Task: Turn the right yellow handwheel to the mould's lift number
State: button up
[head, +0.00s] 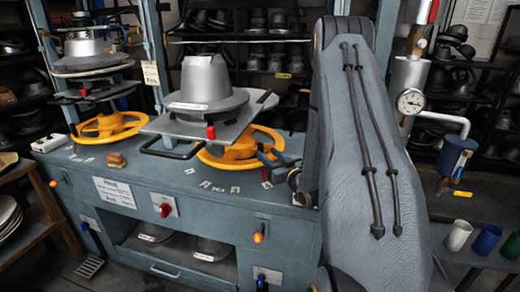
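The right yellow handwheel (238,152) lies flat on the blue-grey press bench, partly hidden under a grey plate (165,127). A grey metal hat mould (206,78) stands upright on that plate. A small white label (188,106) is on its brim, too small to read. Small white number tags (220,189) lie on the bench in front of the wheel, also unreadable. My gripper (272,158) shows in part at the wheel's right side, mostly hidden behind my large grey arm. I cannot tell whether it touches the wheel or how far its fingers are apart.
A left yellow handwheel (108,126) sits under another mould (90,48). A white sign (114,191), red switch (165,208) and orange knobs are on the bench front. A pressure gauge (410,101) stands right of my arm. Coloured cups (487,239) stand at the lower right.

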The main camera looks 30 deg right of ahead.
aim_at(262, 149)
jog(key=w+p, duration=0.2)
jog(key=w, duration=0.4)
jog(key=shift+w+a, duration=0.1)
jog(key=shift+w, duration=0.3)
jog(key=shift+c, duration=0.5)
grip_shut()
